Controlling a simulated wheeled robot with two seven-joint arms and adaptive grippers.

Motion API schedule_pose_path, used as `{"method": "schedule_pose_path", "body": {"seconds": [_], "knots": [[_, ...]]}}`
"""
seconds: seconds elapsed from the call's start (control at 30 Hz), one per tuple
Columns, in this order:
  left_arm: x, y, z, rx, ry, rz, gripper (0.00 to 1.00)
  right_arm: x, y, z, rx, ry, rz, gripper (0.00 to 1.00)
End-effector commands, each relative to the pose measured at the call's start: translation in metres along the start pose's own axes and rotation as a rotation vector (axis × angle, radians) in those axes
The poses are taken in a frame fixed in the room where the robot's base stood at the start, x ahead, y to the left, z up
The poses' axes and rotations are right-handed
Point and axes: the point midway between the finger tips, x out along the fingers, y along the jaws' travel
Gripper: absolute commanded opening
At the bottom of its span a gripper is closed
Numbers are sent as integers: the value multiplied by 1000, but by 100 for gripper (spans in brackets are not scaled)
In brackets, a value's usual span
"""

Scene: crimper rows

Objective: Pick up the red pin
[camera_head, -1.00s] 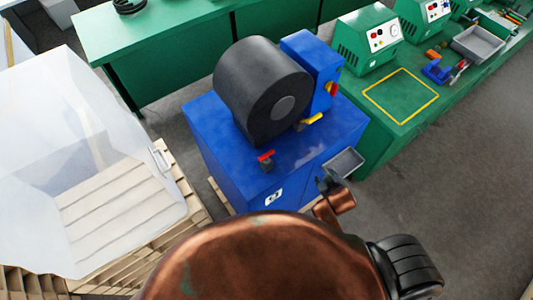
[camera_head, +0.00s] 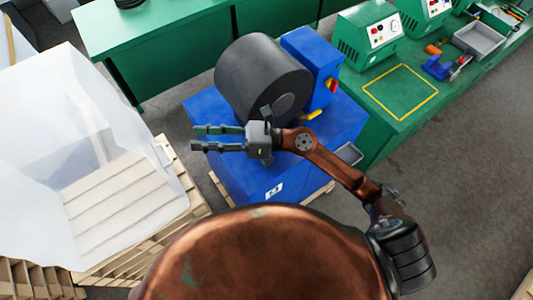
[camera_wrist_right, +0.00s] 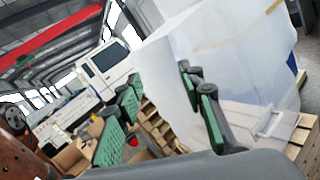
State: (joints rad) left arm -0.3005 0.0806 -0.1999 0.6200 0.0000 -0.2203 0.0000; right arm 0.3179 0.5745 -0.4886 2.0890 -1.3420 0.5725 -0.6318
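The red pin, which showed earlier on top of the blue machine (camera_head: 225,165), is hidden in the head view now, behind my right gripper and wrist. My right gripper (camera_head: 196,138) is over the left part of the machine, fingers pointing left. Its two green-padded fingers are apart with nothing between them. They also show apart in the wrist view (camera_wrist_right: 158,100), which looks past them toward the white translucent bin. A small red spot shows beside the left finger there; I cannot tell what it is. My left gripper is not in view.
A large black roll (camera_head: 250,80) stands on the machine, with a yellow handle (camera_head: 314,114) beside it. A white translucent bin (camera_head: 60,110) on a wooden pallet stands at left. A green bench (camera_head: 420,115) with a yellow-outlined square is at right. Grey floor is clear at lower right.

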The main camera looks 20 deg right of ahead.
Motion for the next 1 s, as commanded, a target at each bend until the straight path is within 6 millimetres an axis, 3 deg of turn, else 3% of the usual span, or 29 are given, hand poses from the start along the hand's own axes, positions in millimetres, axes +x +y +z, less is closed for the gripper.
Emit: {"method": "schedule_pose_path", "body": {"seconds": [0.07, 0.13, 0.2, 0.3, 0.4, 0.5, 0.6, 0.73, 1.0], "knots": [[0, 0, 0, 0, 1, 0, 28, 5, -1, -54, -207, 256, 58, 36], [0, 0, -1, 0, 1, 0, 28, -7, -16, -102, -374, 495, 101, 36], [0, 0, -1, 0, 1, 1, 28, -33, -42, -142, -516, 733, 130, 36], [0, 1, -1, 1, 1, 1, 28, -84, -88, -173, -667, 1052, 149, 36], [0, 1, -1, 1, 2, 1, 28, -135, -128, -179, -753, 1312, 149, 36], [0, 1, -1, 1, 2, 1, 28, -175, -154, -173, -789, 1497, 138, 36], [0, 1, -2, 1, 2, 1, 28, -198, -168, -167, -800, 1602, 130, 36], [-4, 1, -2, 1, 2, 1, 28, -208, -175, -170, -800, 1646, 128, 36], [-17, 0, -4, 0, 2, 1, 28, -206, -187, -194, -796, 1642, 130, 36]]}}
